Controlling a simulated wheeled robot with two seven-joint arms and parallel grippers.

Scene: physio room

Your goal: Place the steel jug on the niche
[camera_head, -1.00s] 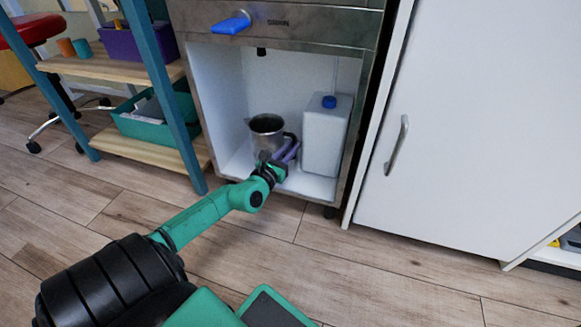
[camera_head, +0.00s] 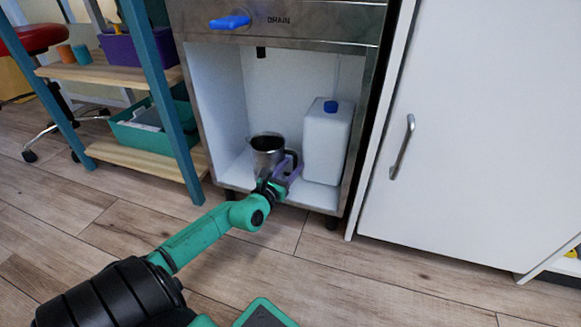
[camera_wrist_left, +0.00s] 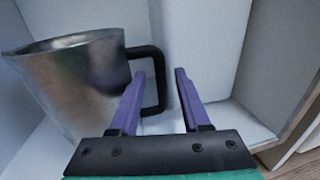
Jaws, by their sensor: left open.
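The steel jug (camera_head: 266,150) stands upright inside the white niche (camera_head: 228,178) under the drain panel. In the left wrist view the jug (camera_wrist_left: 75,85) fills the left side, with its black handle (camera_wrist_left: 160,80) pointing right toward my fingers. My left gripper (camera_head: 290,165) is at the niche's front, just right of the jug. In the left wrist view its purple fingers (camera_wrist_left: 158,80) are spread apart, with the outer bar of the handle between or just beyond them. The fingers do not close on it. My right gripper is not in view.
A white canister (camera_head: 326,145) with a blue cap stands right of the jug in the niche. A blue drain lever (camera_head: 230,22) sticks out above. A shelf with bins (camera_head: 140,135) stands left, a white cabinet door (camera_head: 480,130) right. Floor in front is clear.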

